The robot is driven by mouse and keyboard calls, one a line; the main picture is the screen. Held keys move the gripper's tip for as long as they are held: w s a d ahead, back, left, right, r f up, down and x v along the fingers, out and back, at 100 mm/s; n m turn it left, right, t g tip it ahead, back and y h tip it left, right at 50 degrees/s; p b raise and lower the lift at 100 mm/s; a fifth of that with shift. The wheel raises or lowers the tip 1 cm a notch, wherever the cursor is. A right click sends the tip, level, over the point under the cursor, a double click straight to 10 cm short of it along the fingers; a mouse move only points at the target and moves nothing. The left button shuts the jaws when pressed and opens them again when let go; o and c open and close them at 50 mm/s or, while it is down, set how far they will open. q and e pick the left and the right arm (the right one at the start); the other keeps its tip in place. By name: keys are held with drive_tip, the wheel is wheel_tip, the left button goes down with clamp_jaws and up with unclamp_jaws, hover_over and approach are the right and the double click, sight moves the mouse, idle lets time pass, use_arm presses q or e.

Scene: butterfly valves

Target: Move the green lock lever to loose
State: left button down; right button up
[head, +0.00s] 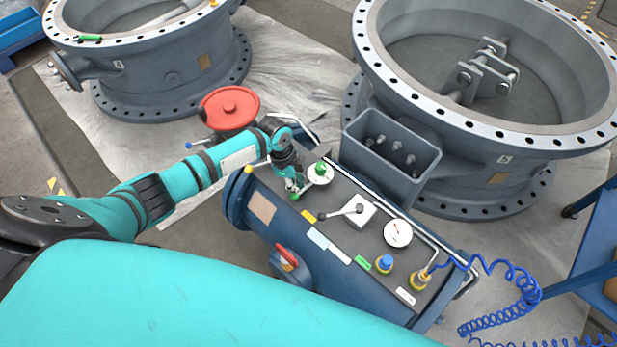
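The green lock lever has a green hub (322,169) on a pale round plate on top of the dark actuator panel (333,197). A green knob (295,197) shows at the lower left of that plate, right below my fingertips. My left gripper (292,186) points down over the left end of the panel, at or very close to this green knob. It partly hides the lever between hub and knob. The fingers are too small and overlapped to tell whether they are open or shut, or touching. My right gripper is not in view.
The panel also carries a grey block with a black-knobbed lever (358,211), a gauge (397,233), a blue knob (385,262) and a yellow fitting (421,280) with a blue coiled hose (510,272). A red handwheel (230,106) stands behind my arm. Large valve bodies (500,140) stand behind.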

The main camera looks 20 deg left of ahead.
use_arm(q)
drive_tip(key=shift+s+d+p, duration=0.35)
drive_tip(key=shift+d+p, duration=0.05)
drive_tip(key=shift+d, duration=0.3)
drive_tip(key=shift+s+d+r+p, duration=0.15)
drive_tip(key=shift+d+p, duration=0.1)
drive_tip(key=shift+p, duration=0.2)
drive_tip(key=shift+s+d, duration=0.1)
drive_tip(key=shift+d, duration=0.15)
drive_tip(key=shift+d, duration=0.15)
